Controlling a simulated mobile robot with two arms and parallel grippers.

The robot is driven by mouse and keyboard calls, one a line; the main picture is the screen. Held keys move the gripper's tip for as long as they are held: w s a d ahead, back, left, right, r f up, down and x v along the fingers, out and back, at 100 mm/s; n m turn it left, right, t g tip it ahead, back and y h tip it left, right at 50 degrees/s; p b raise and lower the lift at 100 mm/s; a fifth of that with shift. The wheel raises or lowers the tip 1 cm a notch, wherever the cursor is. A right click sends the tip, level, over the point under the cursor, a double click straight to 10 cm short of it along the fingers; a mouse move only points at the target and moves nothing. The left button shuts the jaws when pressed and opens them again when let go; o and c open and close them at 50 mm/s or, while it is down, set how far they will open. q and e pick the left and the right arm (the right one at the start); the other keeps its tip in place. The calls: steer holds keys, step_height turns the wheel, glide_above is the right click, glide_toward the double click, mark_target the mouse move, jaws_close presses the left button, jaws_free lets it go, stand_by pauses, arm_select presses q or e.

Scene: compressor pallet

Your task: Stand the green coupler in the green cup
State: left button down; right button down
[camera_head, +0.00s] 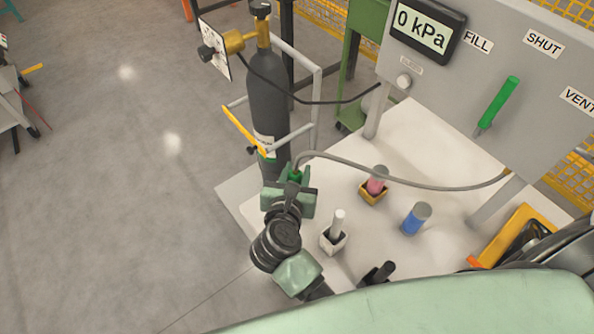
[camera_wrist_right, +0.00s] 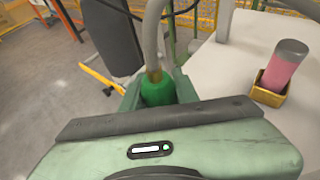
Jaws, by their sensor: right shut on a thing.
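My right gripper (camera_head: 292,187) is shut on the green coupler (camera_head: 296,176), near the left edge of the white table. In the right wrist view the green coupler (camera_wrist_right: 158,90) sits upright between the jaws, with a grey hose rising from its brass top. Its lower end is hidden by my gripper. I cannot make out the green cup in either view; my gripper and wrist cover part of the table. My left gripper is not in view.
A pink piece stands in a yellow cup (camera_head: 373,197), a white piece in a white cup (camera_head: 334,243). A blue cylinder (camera_head: 416,218) stands right. A dark gas bottle (camera_head: 267,105) is behind my gripper. The hose (camera_head: 400,180) runs rightward below the gauge panel (camera_head: 490,95).

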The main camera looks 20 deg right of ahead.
steer(key=shift+f+b, duration=0.3)
steer(key=shift+f, duration=0.15)
steer(key=c, duration=1)
jaws_free()
steer(key=shift+r, duration=0.15)
